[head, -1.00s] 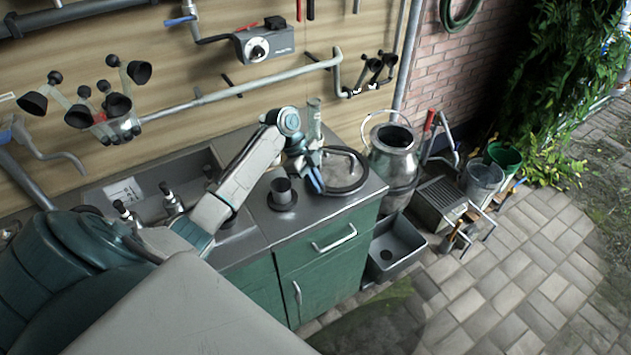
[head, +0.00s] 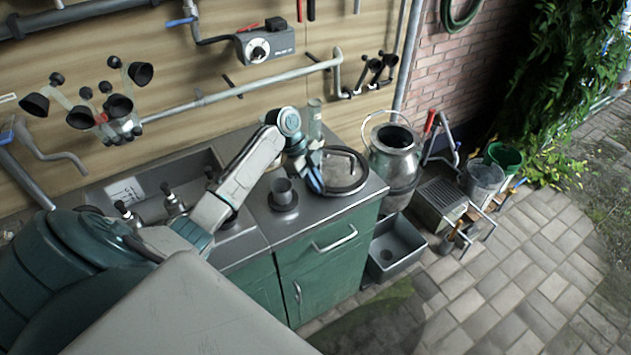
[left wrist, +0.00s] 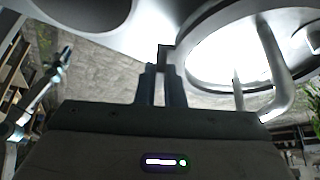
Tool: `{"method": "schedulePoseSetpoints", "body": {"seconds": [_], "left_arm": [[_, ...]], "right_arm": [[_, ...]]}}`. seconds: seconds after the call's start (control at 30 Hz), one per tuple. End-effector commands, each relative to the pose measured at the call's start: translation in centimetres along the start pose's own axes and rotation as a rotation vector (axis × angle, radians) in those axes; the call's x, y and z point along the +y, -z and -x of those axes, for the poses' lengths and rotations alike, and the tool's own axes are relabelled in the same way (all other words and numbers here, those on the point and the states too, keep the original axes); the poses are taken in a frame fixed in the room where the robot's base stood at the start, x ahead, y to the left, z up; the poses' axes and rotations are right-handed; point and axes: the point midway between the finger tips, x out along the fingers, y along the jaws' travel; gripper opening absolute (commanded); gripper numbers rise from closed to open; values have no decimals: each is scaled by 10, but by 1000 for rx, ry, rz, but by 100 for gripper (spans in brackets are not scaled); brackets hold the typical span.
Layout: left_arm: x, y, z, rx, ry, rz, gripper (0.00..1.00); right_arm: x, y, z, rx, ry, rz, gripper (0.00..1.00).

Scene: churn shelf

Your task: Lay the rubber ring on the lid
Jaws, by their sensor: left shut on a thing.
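The lid (head: 342,174) is a round metal disc with an arched handle, lying on the right end of the steel counter. In the left wrist view the lid (left wrist: 228,52) is on the right. A dark band runs around its edge, and I take it for the rubber ring (head: 347,192); whether it lies on or around the lid is unclear. My left gripper (head: 316,187) is at the lid's left edge, its fingers pointing down. In the left wrist view its fingertips (left wrist: 163,68) are close together on a small dark piece, apparently part of the ring. My right gripper is not in view.
A clear glass cylinder (head: 314,118) is behind the gripper. A metal milk can (head: 394,160) stands just right of the counter. A sink (head: 150,190) is at the left.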

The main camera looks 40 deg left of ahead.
Motion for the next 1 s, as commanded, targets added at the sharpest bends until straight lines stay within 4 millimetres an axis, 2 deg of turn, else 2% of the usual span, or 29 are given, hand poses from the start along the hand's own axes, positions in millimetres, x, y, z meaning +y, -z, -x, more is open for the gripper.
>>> {"method": "schedulePoseSetpoints", "body": {"seconds": [0.47,0.5,0.6,0.87,1.0], "left_arm": [[0,-1,-2,0,0,0,0],[0,-1,-2,0,0,0,12],[0,-1,-2,0,0,0,32],[0,-1,-2,0,0,0,34],[0,0,6,-1,0,0,34]], "right_arm": [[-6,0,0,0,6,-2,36],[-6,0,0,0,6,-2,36],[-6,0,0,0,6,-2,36],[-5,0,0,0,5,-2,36],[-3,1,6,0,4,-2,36]]}}
